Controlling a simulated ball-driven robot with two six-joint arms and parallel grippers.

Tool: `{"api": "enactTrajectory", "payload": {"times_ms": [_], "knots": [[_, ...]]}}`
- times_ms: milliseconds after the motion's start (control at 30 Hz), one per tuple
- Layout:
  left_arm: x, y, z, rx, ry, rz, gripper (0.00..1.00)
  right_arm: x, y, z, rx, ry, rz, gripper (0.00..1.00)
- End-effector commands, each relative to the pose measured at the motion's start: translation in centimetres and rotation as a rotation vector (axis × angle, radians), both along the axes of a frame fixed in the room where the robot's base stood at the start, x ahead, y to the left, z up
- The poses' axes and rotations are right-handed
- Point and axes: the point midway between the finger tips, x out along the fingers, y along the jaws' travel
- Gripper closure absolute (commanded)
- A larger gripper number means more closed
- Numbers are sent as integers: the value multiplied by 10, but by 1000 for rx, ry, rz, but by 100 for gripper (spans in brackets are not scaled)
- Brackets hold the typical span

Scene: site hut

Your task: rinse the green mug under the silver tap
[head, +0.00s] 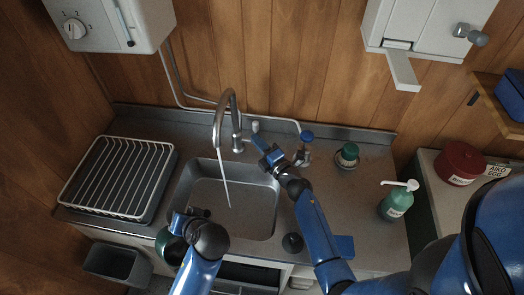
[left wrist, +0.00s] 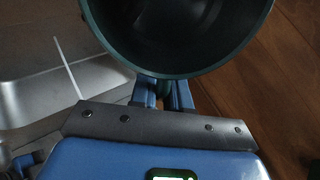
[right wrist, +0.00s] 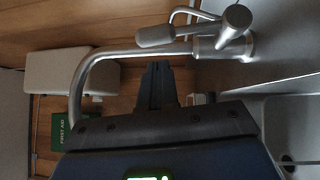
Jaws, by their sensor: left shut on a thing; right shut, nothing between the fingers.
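The silver tap (head: 229,105) arches over the sink (head: 258,228), and a thin stream of water (head: 224,178) runs from its spout into the basin. My left gripper (head: 186,219) is shut on the green mug (head: 168,246), left of the stream at the sink's front left corner. The mug is partly hidden by my left arm in the head view. In the left wrist view the dark mug (left wrist: 175,35) shows its open mouth, with the stream apart to its left. My right gripper (head: 264,150) is shut and empty, just right of the tap's base; its closed fingers (right wrist: 158,85) show near the tap (right wrist: 90,70).
A dish rack (head: 112,178) stands left of the sink. A blue-topped valve (head: 306,137), a green item (head: 348,154) and a green pump bottle (head: 396,203) stand to the right. A wall heater (head: 108,22) hangs upper left.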

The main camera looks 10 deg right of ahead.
Motion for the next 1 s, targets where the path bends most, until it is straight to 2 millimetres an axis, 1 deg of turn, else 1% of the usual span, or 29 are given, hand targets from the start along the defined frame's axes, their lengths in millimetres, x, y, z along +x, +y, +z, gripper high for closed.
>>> {"api": "enactTrajectory", "payload": {"times_ms": [33, 100, 233, 633, 800, 1000], "knots": [[0, 0, 2, 0, -1, -1, 100, 6, -3, 2, 0, -1, -1, 100], [0, 0, 3, 0, -1, -1, 100, 11, -5, 3, -1, -1, 0, 100], [0, 0, 4, 0, -1, -1, 100, 16, -7, 3, 0, 0, 1, 100], [0, 0, 4, 1, -1, 0, 100, 18, -8, 3, 0, 0, 1, 100], [0, 0, 12, 1, -1, 0, 100, 25, -11, 9, 1, -1, 0, 100], [0, 0, 10, 0, -1, -1, 100, 25, -11, 7, 0, -1, 1, 100]]}}
